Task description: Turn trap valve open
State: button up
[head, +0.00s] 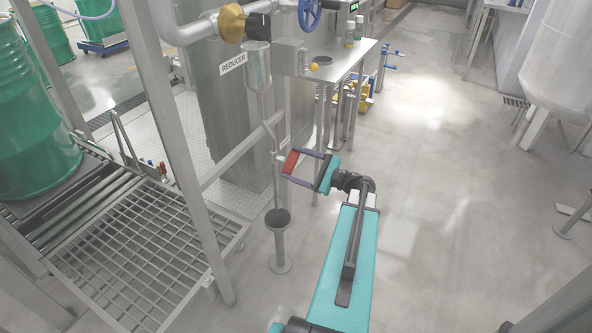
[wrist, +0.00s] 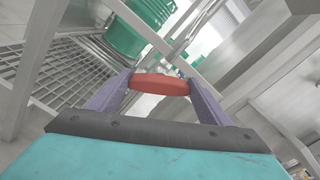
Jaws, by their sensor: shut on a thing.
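The trap valve's red handle (head: 291,162) sits on the vertical pipe under the steel vessel labelled REDUCER. My gripper (head: 297,165), with purple fingers and a teal body, reaches it from the right and is shut on it. In the wrist view the red handle (wrist: 160,84) lies crosswise between the two fingertips of my gripper (wrist: 160,86). The valve body behind the handle is mostly hidden in the wrist view. A dark funnel cup (head: 278,219) stands on a floor post below the valve.
A steel frame post (head: 170,140) and a grating (head: 130,255) stand to the left. Green drums (head: 35,115) are behind them. A small steel table (head: 340,65) with bottles stands beyond the gripper.

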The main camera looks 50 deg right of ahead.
jog(key=shift+s+f+n+b, duration=0.1)
jog(key=shift+f+n+b, duration=0.05)
jog(key=shift+n+b, duration=2.8)
jog(key=shift+f+n+b, duration=0.15)
jog(key=shift+n+b, duration=2.5)
jog(key=shift+b, duration=0.45)
jog(key=shift+r, duration=0.1)
jog(key=o, duration=1.1)
jog(key=shift+c, duration=0.2)
jog(key=shift+s, duration=0.1)
jog(key=p+v, duration=0.1)
jog(key=v, duration=1.2)
jog(key=shift+s, duration=0.35)
jog(key=shift+w, duration=0.1)
